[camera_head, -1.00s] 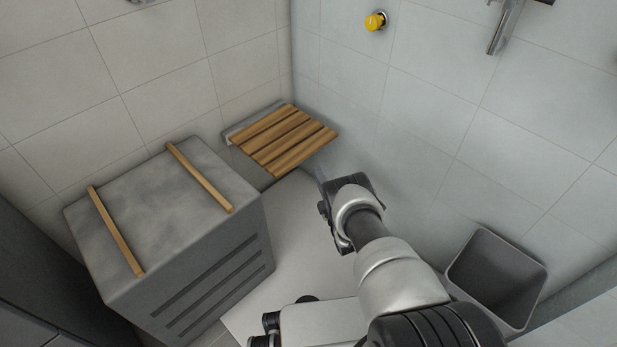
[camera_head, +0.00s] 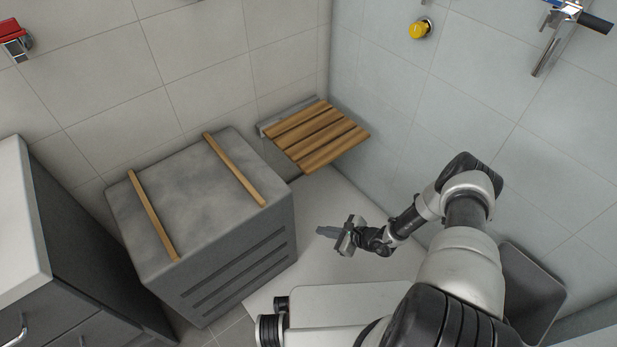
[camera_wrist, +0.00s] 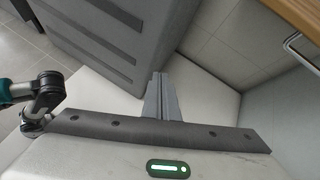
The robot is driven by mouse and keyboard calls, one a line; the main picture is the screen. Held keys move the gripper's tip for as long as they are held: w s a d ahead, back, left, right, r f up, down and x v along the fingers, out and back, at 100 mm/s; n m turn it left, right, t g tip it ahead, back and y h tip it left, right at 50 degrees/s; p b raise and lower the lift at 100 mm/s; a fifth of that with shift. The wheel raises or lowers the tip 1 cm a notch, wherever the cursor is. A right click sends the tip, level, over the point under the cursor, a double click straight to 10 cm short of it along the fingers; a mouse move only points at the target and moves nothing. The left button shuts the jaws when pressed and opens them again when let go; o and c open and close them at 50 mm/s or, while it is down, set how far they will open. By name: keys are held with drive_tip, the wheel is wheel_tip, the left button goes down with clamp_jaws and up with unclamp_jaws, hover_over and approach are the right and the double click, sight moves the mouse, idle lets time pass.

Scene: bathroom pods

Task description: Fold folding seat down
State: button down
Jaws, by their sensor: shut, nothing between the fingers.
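The folding seat (camera_head: 318,134) has wooden slats on a grey wall mount near the back corner. It lies folded down, roughly level, in the head view. A wooden edge, likely the seat's, shows at the top right of the wrist view (camera_wrist: 296,14). My gripper (camera_head: 322,231) is in front of the seat and lower in the head view, apart from it, pointing left. Its fingers are together and empty in the wrist view (camera_wrist: 160,95).
A grey cabinet (camera_head: 215,215) with two wooden bars on top stands left of the seat. A grey bin (camera_head: 530,290) stands at the right, partly behind my arm. A white-topped cabinet (camera_head: 18,215) is at far left. White floor (camera_head: 345,200) is clear between the seat and my gripper.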

drive_tip(key=w+d+r+m+t, duration=0.2)
drive_tip(key=w+r+m+t, duration=0.3)
drive_tip(key=w+r, duration=0.25)
drive_tip(key=b+x, duration=0.3)
drive_tip(key=x, duration=0.7)
drive_tip(key=shift+m, duration=0.3)
drive_tip(key=shift+s+d+r, duration=0.1)
drive_tip(key=shift+r, duration=1.1)
drive_tip(key=shift+s+d+r, duration=0.1)
drive_tip(key=shift+r, duration=1.1)
wheel_tip(320, 180, up, 10)
drive_tip(key=w+g+h+p, duration=0.1)
drive_tip(key=p, duration=1)
drive_tip(key=shift+a+r+g+h, duration=0.25)
drive_tip(key=shift+a+g+h, duration=0.05)
drive_tip(key=shift+a+g, duration=0.1)
drive_tip(key=shift+w+f, duration=0.1)
